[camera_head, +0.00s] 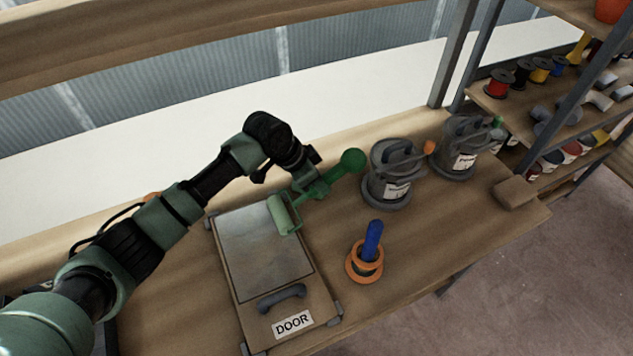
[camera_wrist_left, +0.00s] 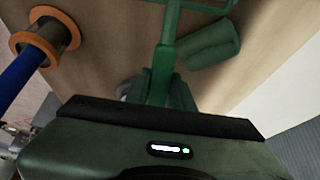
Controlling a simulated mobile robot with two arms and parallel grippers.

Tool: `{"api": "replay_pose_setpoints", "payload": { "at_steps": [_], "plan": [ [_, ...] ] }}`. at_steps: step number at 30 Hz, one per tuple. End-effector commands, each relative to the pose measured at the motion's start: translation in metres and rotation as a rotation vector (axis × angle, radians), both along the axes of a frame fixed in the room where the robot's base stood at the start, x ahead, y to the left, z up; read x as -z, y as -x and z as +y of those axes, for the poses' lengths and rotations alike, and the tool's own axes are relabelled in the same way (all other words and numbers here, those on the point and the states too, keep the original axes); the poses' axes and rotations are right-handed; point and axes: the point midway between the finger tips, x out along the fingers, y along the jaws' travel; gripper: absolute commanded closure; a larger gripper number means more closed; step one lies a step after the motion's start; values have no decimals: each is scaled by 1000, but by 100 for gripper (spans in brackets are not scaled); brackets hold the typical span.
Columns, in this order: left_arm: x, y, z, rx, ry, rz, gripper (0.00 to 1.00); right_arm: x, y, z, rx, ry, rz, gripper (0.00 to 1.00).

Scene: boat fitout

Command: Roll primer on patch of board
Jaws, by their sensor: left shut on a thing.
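My left gripper (camera_head: 304,178) is shut on the green paint roller (camera_head: 313,190), gripping its handle. The handle ends in a green ball up to the right. The pale green roller sleeve (camera_head: 279,214) is over the far right edge of the door board; I cannot tell if it touches. The board (camera_head: 318,309) lies flat on the bench, with a grey patch (camera_head: 260,255), a dark handle and a DOOR label. In the left wrist view, the roller frame (camera_wrist_left: 171,28) extends from the jaws, with the sleeve (camera_wrist_left: 208,43) to the right. My right gripper is not in view.
Two grey lidded cans (camera_head: 391,192) (camera_head: 461,160) stand right of the roller on the wooden bench (camera_head: 440,222). A blue-handled item in an orange-rimmed holder (camera_head: 366,268) stands right of the board. A wooden block (camera_head: 515,193) sits at the bench's right end, by shelves of spools.

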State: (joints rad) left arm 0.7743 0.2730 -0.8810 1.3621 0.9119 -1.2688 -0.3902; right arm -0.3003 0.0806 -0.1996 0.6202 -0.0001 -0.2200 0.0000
Motion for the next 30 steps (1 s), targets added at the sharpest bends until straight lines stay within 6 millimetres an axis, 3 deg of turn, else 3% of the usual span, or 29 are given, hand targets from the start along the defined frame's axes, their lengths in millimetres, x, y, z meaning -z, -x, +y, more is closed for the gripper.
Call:
{"api": "replay_pose_setpoints", "payload": {
  "at_steps": [12, 26, 30],
  "plan": [
    [-1, 17, 36, -1, 0, 2, 100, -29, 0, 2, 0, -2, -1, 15],
    [1, 22, 45, 0, 1, 0, 100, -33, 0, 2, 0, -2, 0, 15],
    [-2, 29, 59, -3, -1, 2, 100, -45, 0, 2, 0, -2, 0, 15]
  ]
}}
